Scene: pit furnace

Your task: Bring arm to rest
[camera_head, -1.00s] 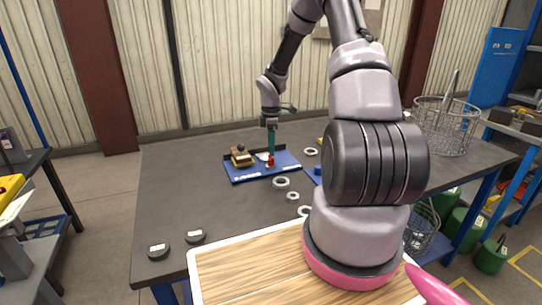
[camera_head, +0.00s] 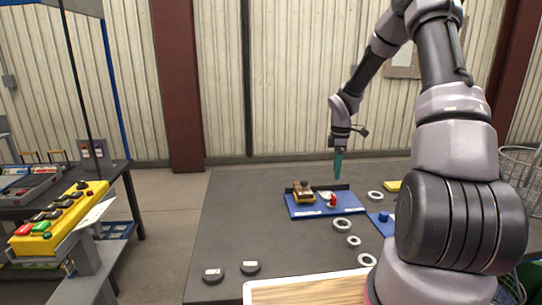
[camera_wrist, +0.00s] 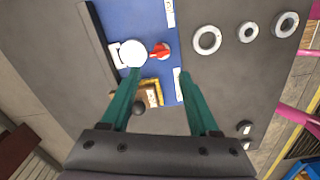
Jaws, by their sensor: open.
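My gripper (camera_head: 338,165) hangs above the blue tray on the dark table, with its green fingers pointing down. In the wrist view my gripper (camera_wrist: 158,85) shows its two green fingers spread apart with nothing between them. Below it, the blue tray (camera_head: 300,211) holds a yellow and brown block with a dark knob (camera_head: 304,193), a small red piece (camera_head: 333,201) and a white round piece (camera_wrist: 132,53). The fingers look clear of the tray.
Several metal rings, one of them here (camera_head: 342,225), lie on the table (camera_head: 240,215) right of the tray. Two dark round pucks (camera_head: 250,268) sit near the front left. A wooden board (camera_head: 305,291) lies at the front edge. A yellow button box (camera_head: 58,220) stands at left.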

